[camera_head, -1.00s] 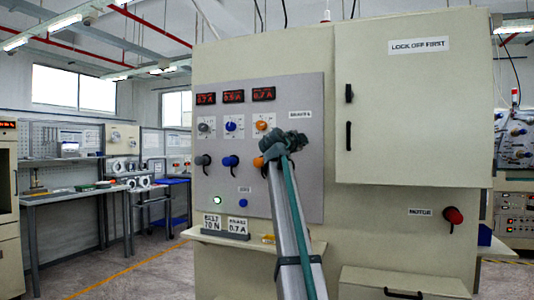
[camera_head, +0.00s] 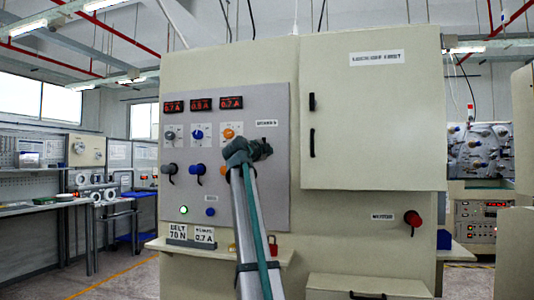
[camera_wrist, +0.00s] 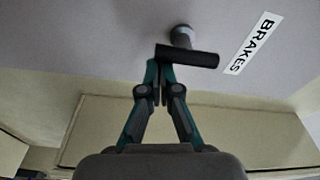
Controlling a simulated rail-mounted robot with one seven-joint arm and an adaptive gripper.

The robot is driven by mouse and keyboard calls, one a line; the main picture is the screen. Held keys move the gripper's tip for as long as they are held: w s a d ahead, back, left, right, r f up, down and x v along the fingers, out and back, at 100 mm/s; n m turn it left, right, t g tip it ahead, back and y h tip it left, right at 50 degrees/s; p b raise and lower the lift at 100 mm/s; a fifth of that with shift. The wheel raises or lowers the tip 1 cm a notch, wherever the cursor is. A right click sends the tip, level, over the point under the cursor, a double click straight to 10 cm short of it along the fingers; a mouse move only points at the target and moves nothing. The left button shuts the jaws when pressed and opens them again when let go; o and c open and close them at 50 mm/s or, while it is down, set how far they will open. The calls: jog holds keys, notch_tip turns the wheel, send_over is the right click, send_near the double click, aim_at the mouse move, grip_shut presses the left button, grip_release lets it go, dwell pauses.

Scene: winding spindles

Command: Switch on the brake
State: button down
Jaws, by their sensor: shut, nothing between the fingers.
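The brake switch shows in the wrist view as a dark bar handle (camera_wrist: 188,56) on a short grey round shaft, standing out from the grey panel. A white "BRAKES" label (camera_wrist: 252,43) is to its right. My gripper (camera_wrist: 158,66) is shut and empty, its fingertips at the left end of the handle; I cannot tell whether they touch it. In the head view my gripper (camera_head: 266,150) is in front of the right part of the control panel (camera_head: 268,205), just below the label (camera_head: 267,123). The gripper hides the handle there.
Three red displays (camera_head: 202,105), several knobs and a lit green button (camera_head: 184,210) are on the panel. A shelf (camera_head: 160,244) with two signs juts out below. To the right are a cabinet door (camera_head: 375,120) and a red knob (camera_head: 412,218) by another label.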

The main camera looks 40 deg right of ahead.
dwell(0.3)
jog(key=s+d, duration=0.3)
jog(key=p+v, duration=0.2)
jog(key=v, duration=0.8)
jog(key=shift+w+r, duration=0.15)
jog(key=shift+w, duration=0.05)
